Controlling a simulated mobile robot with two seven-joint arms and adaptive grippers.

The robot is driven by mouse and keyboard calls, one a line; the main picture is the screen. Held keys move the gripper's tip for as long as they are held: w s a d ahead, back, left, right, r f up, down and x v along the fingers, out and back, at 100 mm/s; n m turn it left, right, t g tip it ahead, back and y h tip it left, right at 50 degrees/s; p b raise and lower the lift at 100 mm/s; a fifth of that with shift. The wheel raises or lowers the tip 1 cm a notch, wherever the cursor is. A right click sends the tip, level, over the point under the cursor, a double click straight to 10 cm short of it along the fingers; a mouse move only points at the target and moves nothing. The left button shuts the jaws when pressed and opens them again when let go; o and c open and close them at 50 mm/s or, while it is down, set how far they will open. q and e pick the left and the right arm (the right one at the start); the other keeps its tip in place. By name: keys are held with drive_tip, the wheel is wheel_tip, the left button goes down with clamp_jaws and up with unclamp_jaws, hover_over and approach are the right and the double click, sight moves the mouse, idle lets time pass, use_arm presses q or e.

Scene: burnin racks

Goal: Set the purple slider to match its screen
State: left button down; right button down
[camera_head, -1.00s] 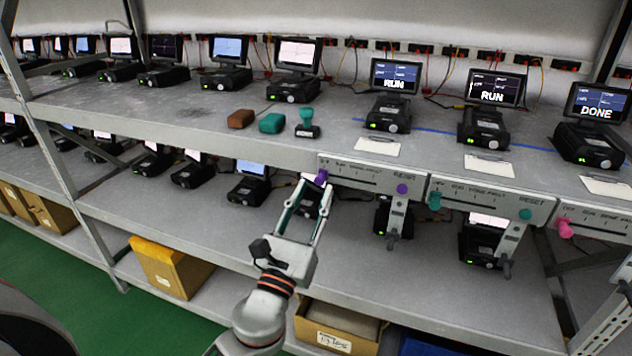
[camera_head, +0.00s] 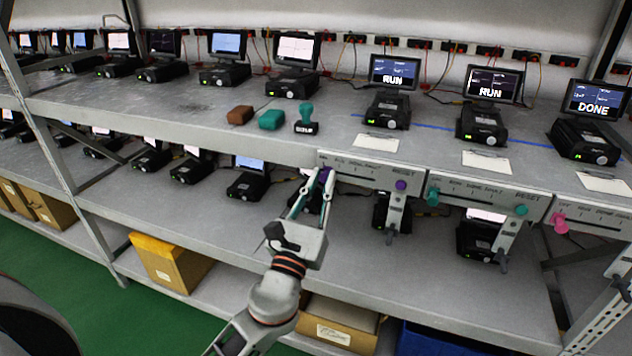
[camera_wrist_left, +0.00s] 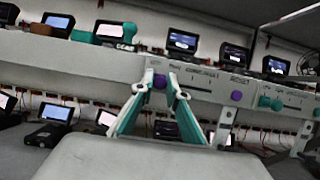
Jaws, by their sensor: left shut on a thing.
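The purple slider (camera_head: 325,173) is a small knob at the left end of a grey panel (camera_head: 352,170) on the upper shelf's front edge. The panel has small printed labels and tick marks; RUN seems to be just right of the knob. Its screen (camera_head: 393,72), on the device above, reads RUN. My left gripper (camera_head: 319,177) is shut on the purple slider, its fingertips on either side of it. In the left wrist view the purple slider (camera_wrist_left: 159,81) shows between the fingertips. My right gripper is not in view.
A purple RESET knob (camera_head: 401,185) sits at the panel's right, above a hanging lever. Teal (camera_head: 432,192) and pink (camera_head: 559,222) sliders are on panels farther right. A brown block, a teal block and a teal stamp (camera_head: 306,118) stand on the shelf above. Devices fill the lower shelf.

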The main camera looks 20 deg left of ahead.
use_arm(q)
drive_tip(key=d, duration=0.2)
drive_tip(key=shift+d, duration=0.3)
drive_tip(key=c, duration=2)
unclamp_jaws()
drive_tip(key=shift+a, duration=0.1)
drive_tip(key=v, duration=1.2)
drive_tip(key=shift+f, duration=0.1)
